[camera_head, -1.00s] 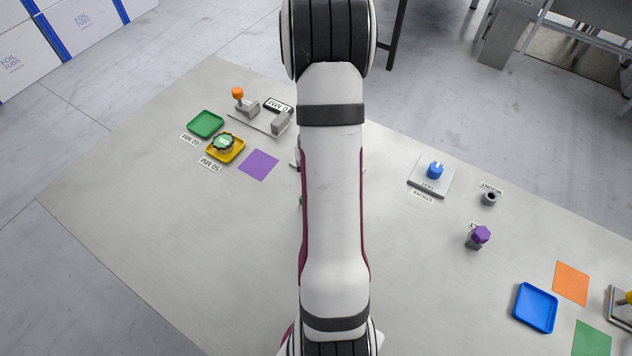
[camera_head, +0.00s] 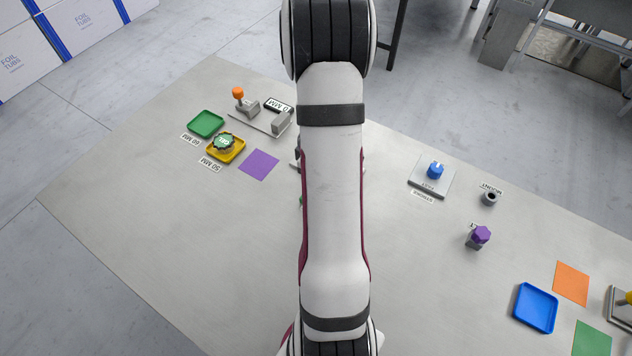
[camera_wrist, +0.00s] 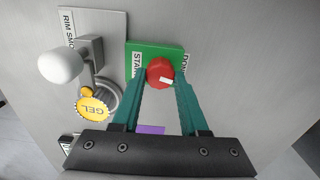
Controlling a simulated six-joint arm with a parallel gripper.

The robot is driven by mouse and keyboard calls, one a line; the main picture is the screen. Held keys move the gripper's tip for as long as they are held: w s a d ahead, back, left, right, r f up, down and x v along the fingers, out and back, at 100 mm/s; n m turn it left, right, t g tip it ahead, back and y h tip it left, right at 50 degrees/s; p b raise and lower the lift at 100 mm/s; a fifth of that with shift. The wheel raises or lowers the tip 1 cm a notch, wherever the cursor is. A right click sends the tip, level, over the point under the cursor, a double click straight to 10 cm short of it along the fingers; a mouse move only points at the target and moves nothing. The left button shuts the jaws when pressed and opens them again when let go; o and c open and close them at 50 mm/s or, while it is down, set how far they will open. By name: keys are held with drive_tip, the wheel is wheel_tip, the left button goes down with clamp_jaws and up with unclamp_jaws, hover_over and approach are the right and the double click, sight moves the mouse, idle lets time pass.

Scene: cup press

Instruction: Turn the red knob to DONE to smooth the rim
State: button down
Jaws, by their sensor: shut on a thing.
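The red knob (camera_wrist: 160,72) sits on a green plate (camera_wrist: 142,50) in the wrist view. The plate has a label beginning "STA" on its left and one beginning "DON" at its right edge, partly cut off by the knob and gripper. A white mark on the knob is toward its lower right. My gripper (camera_wrist: 161,85) reaches the knob with its teal fingers on either side, shut on it. In the head view my arm hides the knob and gripper.
Left of the knob in the wrist view stand a white-knobbed lever (camera_wrist: 60,64) beside a "RIM SMO" label and a yellow "GEL" disc (camera_wrist: 93,105). In the head view, a blue knob (camera_head: 435,170), a purple knob (camera_head: 480,235) and a blue tray (camera_head: 535,307) stand to the right.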

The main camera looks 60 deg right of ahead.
drive_tip(key=shift+n, duration=1.1)
drive_tip(key=shift+c, duration=2.2)
unclamp_jaws()
wheel_tip(320, 180, up, 16)
drive_tip(key=shift+f, duration=0.1)
